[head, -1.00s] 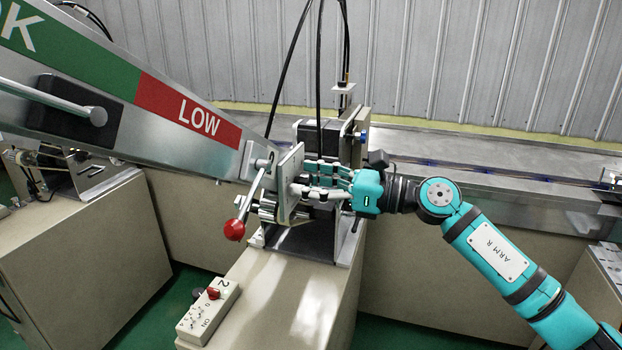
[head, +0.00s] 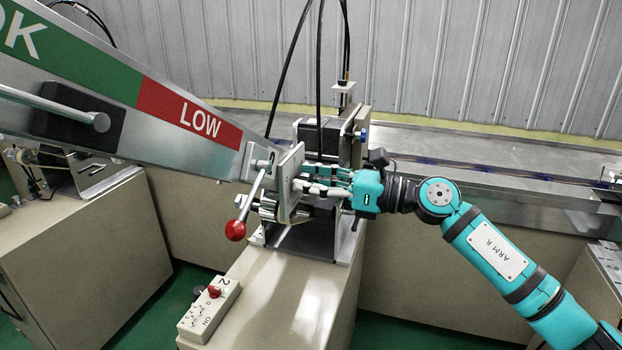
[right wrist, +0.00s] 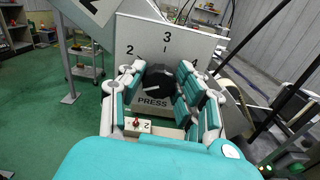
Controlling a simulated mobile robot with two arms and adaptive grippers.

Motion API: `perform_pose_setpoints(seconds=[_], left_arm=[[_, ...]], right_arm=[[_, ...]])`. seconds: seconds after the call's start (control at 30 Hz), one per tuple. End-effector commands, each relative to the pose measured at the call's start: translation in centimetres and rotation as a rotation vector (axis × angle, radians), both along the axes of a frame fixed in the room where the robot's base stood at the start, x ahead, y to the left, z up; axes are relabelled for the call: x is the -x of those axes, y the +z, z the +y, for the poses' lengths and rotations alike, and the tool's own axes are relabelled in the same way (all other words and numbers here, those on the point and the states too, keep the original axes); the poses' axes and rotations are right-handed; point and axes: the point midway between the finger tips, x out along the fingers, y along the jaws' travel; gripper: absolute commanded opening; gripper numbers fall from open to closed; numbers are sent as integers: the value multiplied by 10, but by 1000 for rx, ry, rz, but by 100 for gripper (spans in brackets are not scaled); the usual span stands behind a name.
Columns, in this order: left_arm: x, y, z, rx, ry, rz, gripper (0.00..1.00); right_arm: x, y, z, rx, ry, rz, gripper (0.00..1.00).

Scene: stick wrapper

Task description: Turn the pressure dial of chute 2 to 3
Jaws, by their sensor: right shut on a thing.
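The black pressure dial (right wrist: 165,78) sits on a pale plate (right wrist: 185,38) marked 2, 3, 4 and PRESS in the right wrist view. A short white mark shows on the dial's left part; I cannot tell which number it indicates. My right gripper (right wrist: 163,88) is shut on the dial, with fingers on its left and right sides. In the head view the right gripper (head: 305,181) reaches in from the right behind the bracket plate (head: 291,182), which hides the dial. My left gripper is not in view.
The chute (head: 150,95) with a red LOW band slopes down from upper left. A red-knobbed lever (head: 236,230) hangs beside the bracket. A control box (head: 208,310) marked 2 with a red knob sits on the beige cabinet (head: 290,290). Black cables hang above.

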Motion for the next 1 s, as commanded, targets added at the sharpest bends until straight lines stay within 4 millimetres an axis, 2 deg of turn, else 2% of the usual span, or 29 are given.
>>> perform_pose_setpoints(seconds=[1.0], left_arm=[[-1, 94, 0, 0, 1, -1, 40]], right_arm=[[-3, 3, -2, -284, -3, 877, 0]])
